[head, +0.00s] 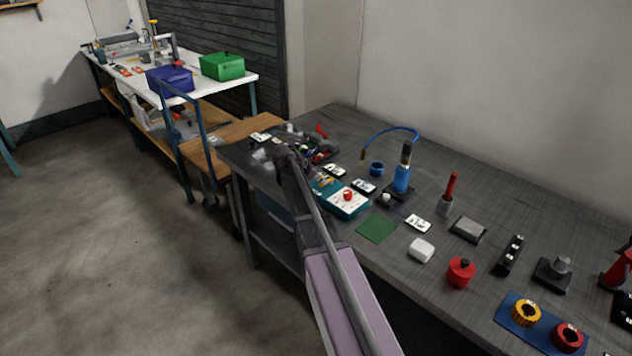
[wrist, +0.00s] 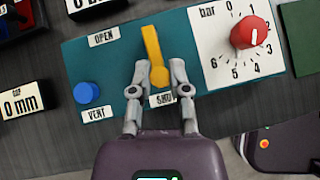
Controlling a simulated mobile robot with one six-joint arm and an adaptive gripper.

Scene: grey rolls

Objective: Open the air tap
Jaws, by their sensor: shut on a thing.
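The air tap is a yellow lever (wrist: 152,45) on a teal panel (wrist: 120,60) in the wrist view. Its long arm points up in the picture, leaning slightly left, with its round end lower down. My gripper (wrist: 159,69) has one finger on each side of the lever's lower part and is shut on it. An OPEN label (wrist: 103,37) lies up and left of the lever. A SHUT label (wrist: 162,99) lies just below it, partly covered by the fingers. In the head view the teal panel (head: 329,199) is partly behind my arm.
A blue vent button (wrist: 86,93) is left of my gripper. A red knob (wrist: 249,32) on a white bar scale is to the right. In the head view, a blue torch (head: 402,178) with a hose stands behind the panel, and a green mat (head: 376,229) lies nearby.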

